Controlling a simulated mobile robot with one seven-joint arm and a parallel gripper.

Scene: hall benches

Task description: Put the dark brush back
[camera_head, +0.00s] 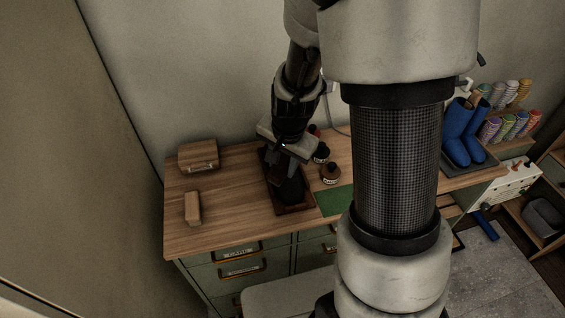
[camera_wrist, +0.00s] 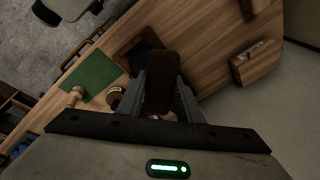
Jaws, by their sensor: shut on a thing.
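My gripper (camera_head: 280,165) is over the wooden bench top and is shut on a dark brown piece, which I take to be the dark brush. In the wrist view the brush (camera_wrist: 159,85) sits between the two fingers of the gripper (camera_wrist: 162,88). A dark brown tray (camera_head: 295,209) lies under the gripper; its corner also shows in the wrist view (camera_wrist: 123,48). A black shape (camera_head: 291,190) shows in or over the tray; I cannot tell whether it is part of the brush. Whether the brush touches the tray is hidden.
A wooden box (camera_head: 198,155) and a light wooden block (camera_head: 193,208) stand on the left of the bench. Round jars (camera_head: 330,173) and a green mat (camera_head: 335,200) are right of the tray. Blue boots (camera_head: 462,135) stand farther right. The bench between block and tray is clear.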

